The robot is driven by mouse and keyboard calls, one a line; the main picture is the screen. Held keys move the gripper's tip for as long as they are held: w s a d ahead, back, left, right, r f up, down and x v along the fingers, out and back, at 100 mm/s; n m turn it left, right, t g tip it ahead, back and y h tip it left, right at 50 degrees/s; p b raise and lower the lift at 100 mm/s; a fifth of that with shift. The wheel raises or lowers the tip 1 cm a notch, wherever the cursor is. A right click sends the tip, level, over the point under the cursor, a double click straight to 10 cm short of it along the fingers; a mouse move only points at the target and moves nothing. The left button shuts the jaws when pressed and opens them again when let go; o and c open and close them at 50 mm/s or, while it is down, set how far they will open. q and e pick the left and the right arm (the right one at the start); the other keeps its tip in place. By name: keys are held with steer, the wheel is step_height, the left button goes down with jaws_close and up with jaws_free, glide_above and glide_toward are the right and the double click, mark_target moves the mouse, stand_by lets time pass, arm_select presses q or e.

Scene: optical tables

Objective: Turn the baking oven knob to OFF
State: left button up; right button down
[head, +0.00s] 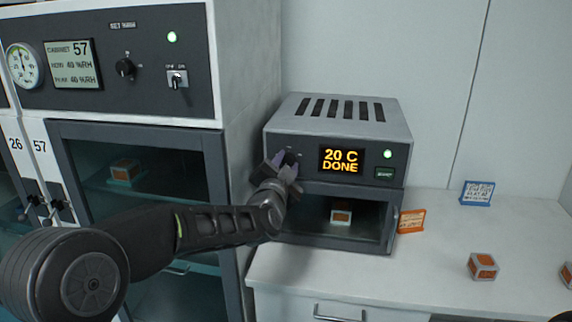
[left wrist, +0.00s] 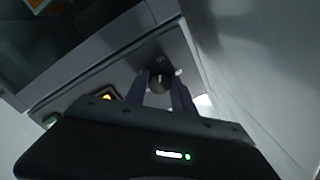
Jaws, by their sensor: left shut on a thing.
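The baking oven (head: 340,118) is a grey box on the white bench, with slots on top and a display (head: 341,160) reading "20 C DONE". Its knob (head: 291,157) is at the left of the front panel, mostly hidden by my left gripper (head: 284,166) in the head view. In the left wrist view the dark round knob (left wrist: 160,82) sits between the two fingers of my left gripper (left wrist: 164,88), which is shut on it. The knob's markings are too small to read. My right gripper is not in view.
A humidity cabinet (head: 228,60) stands close on the left. An orange sign (head: 411,221), a blue sign (head: 477,193) and a block (head: 482,266) are on the bench (head: 370,280) to the right.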

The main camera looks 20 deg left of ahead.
arm_select(q)
jaws_close()
